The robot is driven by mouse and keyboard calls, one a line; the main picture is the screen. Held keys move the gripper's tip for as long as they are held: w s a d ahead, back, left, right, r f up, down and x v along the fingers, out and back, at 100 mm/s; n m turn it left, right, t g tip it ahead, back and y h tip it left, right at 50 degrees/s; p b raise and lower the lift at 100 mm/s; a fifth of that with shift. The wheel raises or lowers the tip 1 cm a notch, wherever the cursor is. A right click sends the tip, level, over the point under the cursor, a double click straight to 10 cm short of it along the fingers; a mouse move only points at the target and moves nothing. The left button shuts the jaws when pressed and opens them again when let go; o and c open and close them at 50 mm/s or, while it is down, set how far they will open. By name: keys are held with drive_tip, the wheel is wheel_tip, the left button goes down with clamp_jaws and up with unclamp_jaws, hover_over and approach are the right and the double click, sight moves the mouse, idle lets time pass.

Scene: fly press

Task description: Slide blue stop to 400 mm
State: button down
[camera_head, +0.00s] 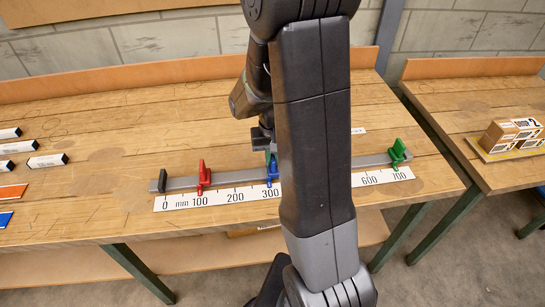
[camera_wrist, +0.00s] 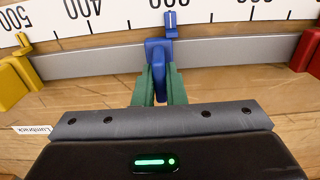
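The blue stop (camera_head: 272,172) sits on the grey rail (camera_head: 232,182), its pointer near the 300 mark of the ruler (camera_head: 218,197). In the wrist view the blue stop (camera_wrist: 158,55) stands between the green fingers of my gripper (camera_wrist: 160,82). The fingers flank it closely and look shut on it. The ruler (camera_wrist: 120,14) appears upside down there, with 400 to the left of the blue stop. In the head view my arm hides the ruler's 400 and 500 marks.
A red stop (camera_head: 203,178) stands near 100 and a green stop (camera_head: 398,152) at the right end. A yellow stop (camera_wrist: 18,76) is near 500 in the wrist view. Labelled blocks (camera_head: 47,160) lie at the left; boxes (camera_head: 512,135) stand on the right table.

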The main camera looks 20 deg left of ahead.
drive_tip(key=w+d, duration=0.1)
drive_tip(key=d, duration=0.1)
drive_tip(key=w+d, duration=0.2)
drive_tip(key=d, duration=0.1)
drive_tip(key=w+d, duration=0.2)
drive_tip(key=d, duration=0.1)
drive_tip(key=shift+w+d+b, duration=0.15)
drive_tip(key=shift+d+b, duration=0.1)
drive_tip(key=shift+b, duration=0.1)
drive_tip(key=shift+r, duration=0.1)
drive_tip(key=c, duration=1.5)
unclamp_jaws()
wheel_tip(320, 180, up, 14)
drive_tip(key=shift+f, duration=0.1)
drive_tip(key=shift+f, duration=0.1)
wheel_tip(320, 180, down, 14)
drive_tip(key=shift+r, duration=0.1)
drive_tip(key=shift+s+a, duration=0.25)
drive_tip(key=shift+a, duration=0.1)
